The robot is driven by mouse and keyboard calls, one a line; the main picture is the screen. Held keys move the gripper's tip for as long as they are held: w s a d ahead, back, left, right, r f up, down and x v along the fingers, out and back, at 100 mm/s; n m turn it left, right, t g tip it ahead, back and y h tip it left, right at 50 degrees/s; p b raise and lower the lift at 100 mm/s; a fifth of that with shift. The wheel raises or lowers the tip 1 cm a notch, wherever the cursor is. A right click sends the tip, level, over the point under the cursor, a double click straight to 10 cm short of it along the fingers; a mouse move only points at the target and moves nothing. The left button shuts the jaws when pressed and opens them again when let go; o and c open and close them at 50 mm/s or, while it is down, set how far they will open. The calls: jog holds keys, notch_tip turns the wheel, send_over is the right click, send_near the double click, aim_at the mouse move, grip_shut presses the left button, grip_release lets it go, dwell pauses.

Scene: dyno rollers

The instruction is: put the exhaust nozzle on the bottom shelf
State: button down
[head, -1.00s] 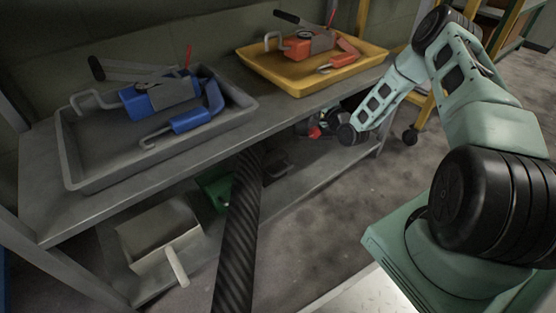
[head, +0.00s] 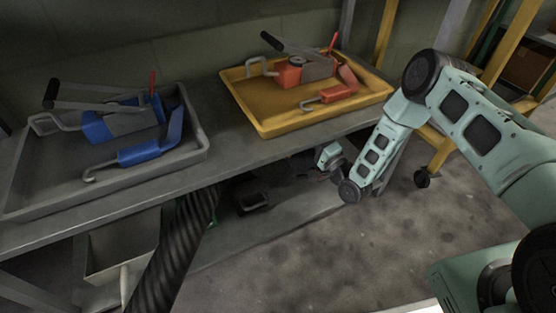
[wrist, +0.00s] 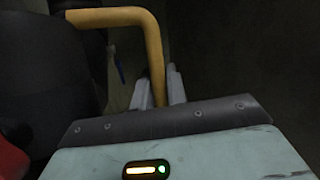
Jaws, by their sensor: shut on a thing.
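My gripper (wrist: 159,86) is shut on a yellow bent handle (wrist: 153,40) in the wrist view. The handle appears to belong to the exhaust nozzle, whose large dark body (wrist: 55,62) fills the left of that view. A red part shows at the lower left edge. In the head view my gripper (head: 329,155) reaches in under the bench top, above the bottom shelf (head: 290,214). The nozzle is mostly hidden there in shadow and behind my arm. I cannot tell whether it touches the shelf.
A grey tray (head: 30,200) with blue tools and a yellow tray (head: 262,122) with red tools stand on the bench top. A ribbed black hose (head: 170,250) hangs in front. A pale bin (head: 120,240) and a small dark tray (head: 252,200) sit on the bottom shelf.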

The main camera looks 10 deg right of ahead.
aim_at(308, 156)
notch_tip(308, 156, down, 9)
jog(key=b, duration=0.5)
jog(key=shift+w, duration=0.1)
jog(key=c, duration=1.4)
grip_release()
jog(key=shift+f, duration=0.1)
jog(key=shift+c, duration=0.2)
jog(key=p+v, duration=0.5)
jog(key=v, duration=0.7)
jog(key=shift+s, duration=0.2)
